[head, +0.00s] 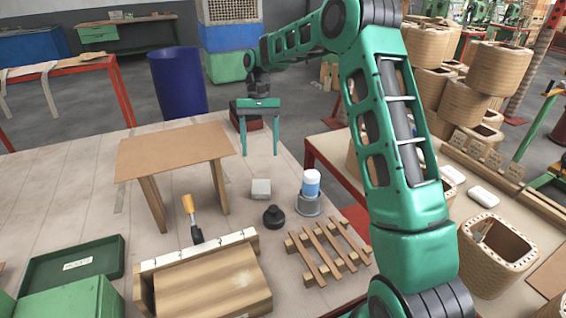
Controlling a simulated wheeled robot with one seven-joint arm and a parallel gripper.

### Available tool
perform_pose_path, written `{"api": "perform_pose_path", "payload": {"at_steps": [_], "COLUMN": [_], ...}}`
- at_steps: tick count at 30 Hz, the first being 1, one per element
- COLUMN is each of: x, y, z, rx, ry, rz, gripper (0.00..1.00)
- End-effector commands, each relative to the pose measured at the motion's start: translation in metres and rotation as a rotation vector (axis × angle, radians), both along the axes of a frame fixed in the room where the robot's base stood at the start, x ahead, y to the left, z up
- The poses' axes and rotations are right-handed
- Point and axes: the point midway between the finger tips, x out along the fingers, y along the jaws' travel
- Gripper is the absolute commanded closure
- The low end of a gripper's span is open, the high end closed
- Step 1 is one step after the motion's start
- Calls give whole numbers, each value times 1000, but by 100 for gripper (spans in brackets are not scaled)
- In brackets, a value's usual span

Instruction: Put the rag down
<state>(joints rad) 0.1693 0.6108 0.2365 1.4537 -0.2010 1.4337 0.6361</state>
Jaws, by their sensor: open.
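My gripper (260,152) hangs above the far right part of the wooden table, its two green fingers pointing down and spread apart with nothing between them. A small pale grey, squarish item (261,189) lies on the table below the fingertips in the picture, apart from them. It may be the rag, folded or bunched, but I cannot tell for sure. No other cloth shows clearly.
A small brown bench (175,147) stands left of the gripper. A dark red item (246,123) lies behind it. A blue-and-white can (311,183), black weight (274,216), wooden rack (327,252), yellow-handled tool (190,212), wooden block (215,283) and green tray (72,268) are nearer.

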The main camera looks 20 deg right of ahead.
Motion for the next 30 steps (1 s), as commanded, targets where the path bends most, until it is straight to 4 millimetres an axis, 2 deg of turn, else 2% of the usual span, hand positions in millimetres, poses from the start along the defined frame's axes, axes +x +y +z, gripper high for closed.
{"api": "perform_pose_path", "payload": {"at_steps": [6, 11, 20, 30], "x": [-1, -18, -86, -182], "y": [-1, -14, -61, -110], "z": [3, 16, 55, 83], "rx": [-2, -21, -81, -134], "ry": [-2, -22, -94, -175], "rz": [-1, -6, -36, -80], "gripper": [35, 35, 35, 35]}}
